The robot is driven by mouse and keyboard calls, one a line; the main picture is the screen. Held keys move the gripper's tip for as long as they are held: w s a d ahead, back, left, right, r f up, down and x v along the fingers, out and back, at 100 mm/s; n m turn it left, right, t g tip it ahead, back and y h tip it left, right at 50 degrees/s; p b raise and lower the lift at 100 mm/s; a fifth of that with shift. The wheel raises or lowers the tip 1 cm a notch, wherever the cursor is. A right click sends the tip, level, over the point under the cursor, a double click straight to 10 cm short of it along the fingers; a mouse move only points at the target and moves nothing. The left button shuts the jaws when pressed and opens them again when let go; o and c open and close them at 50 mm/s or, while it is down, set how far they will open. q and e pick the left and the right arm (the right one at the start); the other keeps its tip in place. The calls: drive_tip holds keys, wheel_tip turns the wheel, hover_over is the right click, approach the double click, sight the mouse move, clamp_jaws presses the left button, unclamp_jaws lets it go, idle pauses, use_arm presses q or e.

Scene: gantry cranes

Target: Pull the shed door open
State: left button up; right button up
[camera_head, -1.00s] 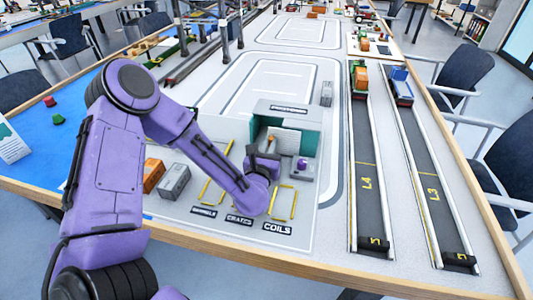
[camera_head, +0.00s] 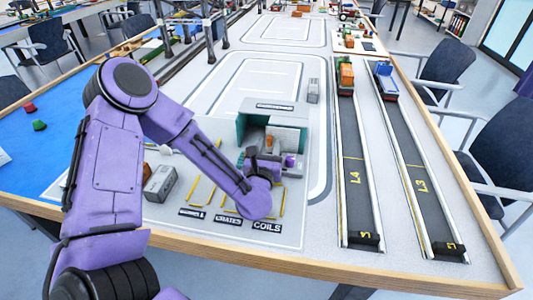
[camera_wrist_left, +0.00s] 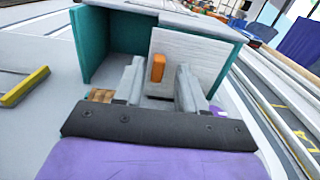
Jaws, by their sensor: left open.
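The shed has a grey roof (camera_head: 273,108) and teal walls (camera_head: 241,130); it also shows at the top of the left wrist view (camera_wrist_left: 92,45). A pale door panel (camera_wrist_left: 200,62) covers the right part of its front, and the left part is an open gap. The door carries an upright orange handle (camera_wrist_left: 157,67). My left gripper (camera_wrist_left: 158,86) is open, with one finger on each side of the handle's line. I cannot tell whether the fingers touch the door. In the head view my left gripper (camera_head: 268,163) is partly hidden by its wrist, in front of the shed. My right gripper is out of view.
A purple and grey object (camera_head: 291,166) stands right of my gripper. A grey container (camera_head: 160,183) is left of the yellow floor frames. Lanes L4 (camera_head: 357,165) and L3 (camera_head: 415,170) run along the right, with toy trucks at their far ends. Gantry legs (camera_head: 212,40) stand behind.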

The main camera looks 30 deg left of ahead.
use_arm(q)
drive_tip(key=b+v, duration=0.1)
drive_tip(key=v, duration=0.5)
drive_tip(key=shift+s+d+f+b, duration=0.15)
drive_tip(key=shift+s+f+b, duration=0.1)
drive_tip(key=shift+b, duration=0.1)
drive_tip(key=s+p, duration=0.1)
drive_tip(key=s+d+r+p, duration=0.1)
drive_tip(key=p, duration=0.1)
drive_tip(key=shift+r, duration=0.15)
drive_tip(key=shift+s+d+f+p, duration=0.15)
drive_tip(key=shift+s+f+p, duration=0.1)
drive_tip(key=shift+s+p, duration=0.25)
drive_tip(key=shift+f, duration=0.15)
